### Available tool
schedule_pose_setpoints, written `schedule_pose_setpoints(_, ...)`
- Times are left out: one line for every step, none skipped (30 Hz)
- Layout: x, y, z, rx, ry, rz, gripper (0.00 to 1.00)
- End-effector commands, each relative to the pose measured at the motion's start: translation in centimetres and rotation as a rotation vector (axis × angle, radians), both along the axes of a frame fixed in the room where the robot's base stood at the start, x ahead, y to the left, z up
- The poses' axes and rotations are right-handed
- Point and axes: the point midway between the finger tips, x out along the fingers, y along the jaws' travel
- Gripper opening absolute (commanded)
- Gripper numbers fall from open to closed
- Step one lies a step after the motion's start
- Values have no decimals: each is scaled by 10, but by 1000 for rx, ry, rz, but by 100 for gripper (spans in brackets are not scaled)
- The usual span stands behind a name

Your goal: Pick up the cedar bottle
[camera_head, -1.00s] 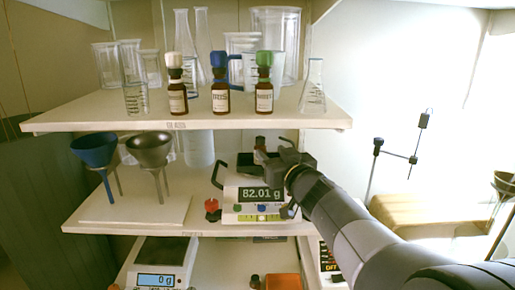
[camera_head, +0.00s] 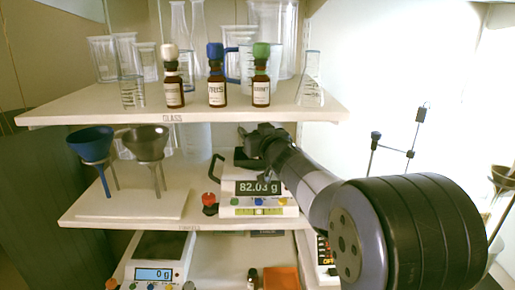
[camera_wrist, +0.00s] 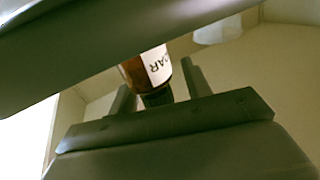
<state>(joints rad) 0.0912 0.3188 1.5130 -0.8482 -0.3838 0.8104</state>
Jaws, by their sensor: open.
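The cedar bottle (camera_wrist: 150,68) shows in the wrist view as brown glass with a white label ending in "AR". Its dark cap (camera_wrist: 157,98) lies between the two fingers of my gripper (camera_wrist: 157,92), which are open on either side of it. I cannot tell whether either finger touches it. In the head view my gripper (camera_head: 250,146) is over the scale (camera_head: 262,205) on the middle shelf, and the arm and gripper hide the bottle there. The scale reads about 82.03 g.
Bottles with white (camera_head: 173,80), blue (camera_head: 216,78) and green (camera_head: 261,78) caps stand on the top shelf, above my gripper, among clear glassware. Two funnels (camera_head: 147,145) stand to the left. A second scale (camera_head: 155,265) and a small bottle (camera_head: 252,279) are below.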

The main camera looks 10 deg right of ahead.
Motion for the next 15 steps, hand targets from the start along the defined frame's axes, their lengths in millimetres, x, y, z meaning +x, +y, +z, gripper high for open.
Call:
schedule_pose_setpoints(2, 1, 0, 0, 0, 0, 46)
schedule_pose_setpoints(2, 1, 0, 0, 0, 0, 46)
schedule_pose_setpoints(3, 1, 0, 0, 0, 0, 46)
schedule_pose_setpoints(3, 1, 0, 0, 0, 0, 46)
schedule_pose_setpoints(2, 1, 0, 0, 0, 0, 46)
schedule_pose_setpoints(2, 1, 0, 0, 0, 0, 46)
schedule_pose_setpoints(2, 1, 0, 0, 0, 0, 46)
schedule_pose_setpoints(2, 1, 0, 0, 0, 0, 45)
schedule_pose_setpoints(2, 1, 0, 0, 0, 0, 42)
schedule_pose_setpoints(2, 1, 0, 0, 0, 0, 40)
schedule_pose_setpoints(2, 0, 0, 0, 0, 0, 37)
schedule_pose_setpoints(2, 0, 0, 0, 0, 0, 34)
schedule_pose_setpoints(2, 0, 0, 0, 0, 0, 31)
schedule_pose_setpoints(2, 0, 0, 0, 0, 0, 29)
schedule_pose_setpoints(2, 0, 0, 0, 0, 0, 26)
